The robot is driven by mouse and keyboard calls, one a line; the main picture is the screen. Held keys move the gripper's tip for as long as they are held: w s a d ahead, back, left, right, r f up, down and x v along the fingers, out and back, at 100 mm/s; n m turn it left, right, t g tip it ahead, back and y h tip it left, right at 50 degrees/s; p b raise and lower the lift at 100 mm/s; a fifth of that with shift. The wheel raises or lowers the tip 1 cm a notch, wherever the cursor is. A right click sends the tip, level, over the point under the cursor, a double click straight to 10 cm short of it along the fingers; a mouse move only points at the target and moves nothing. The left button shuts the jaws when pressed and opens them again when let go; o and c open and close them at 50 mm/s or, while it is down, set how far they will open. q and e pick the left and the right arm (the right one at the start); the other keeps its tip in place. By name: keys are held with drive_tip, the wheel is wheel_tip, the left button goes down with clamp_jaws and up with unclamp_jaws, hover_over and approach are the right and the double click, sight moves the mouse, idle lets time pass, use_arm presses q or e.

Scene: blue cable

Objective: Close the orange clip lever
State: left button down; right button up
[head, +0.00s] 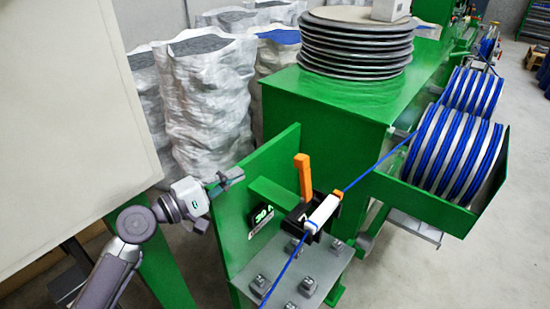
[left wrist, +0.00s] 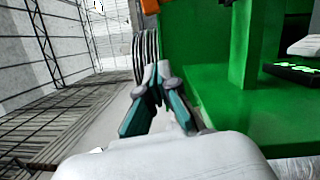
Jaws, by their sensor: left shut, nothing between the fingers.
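The orange clip lever (head: 303,176) stands upright in the head view, on a black clip base (head: 297,216) beside a white roller (head: 322,211). The blue cable (head: 286,271) runs through at the roller. My left gripper (head: 234,176) is left of the lever, at the far-left side of the green upright plate, apart from the lever. Its fingers are shut and empty. In the left wrist view the fingertips (left wrist: 158,74) meet in front of the green machine, and a bit of orange (left wrist: 150,6) shows at the top edge. My right gripper is not in view.
A green upright plate (head: 262,172) stands between my left gripper and the clip. A grey bolted plate (head: 318,268) lies below the clip. Blue cable spools (head: 452,150) sit at the right, stacked dark discs (head: 355,50) behind, and white sacks (head: 207,105) at the back left.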

sight(303, 179)
use_arm(q)
drive_tip(key=w+d+p, duration=0.4)
drive_tip(key=d+p, duration=0.2)
drive_tip(key=d, duration=0.4)
drive_tip(key=shift+d+r, duration=0.4)
drive_tip(key=shift+r, duration=0.05)
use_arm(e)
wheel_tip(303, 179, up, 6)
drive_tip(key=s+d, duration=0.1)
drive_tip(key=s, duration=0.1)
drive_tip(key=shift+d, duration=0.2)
use_arm(q)
drive_tip(key=shift+r, duration=0.1)
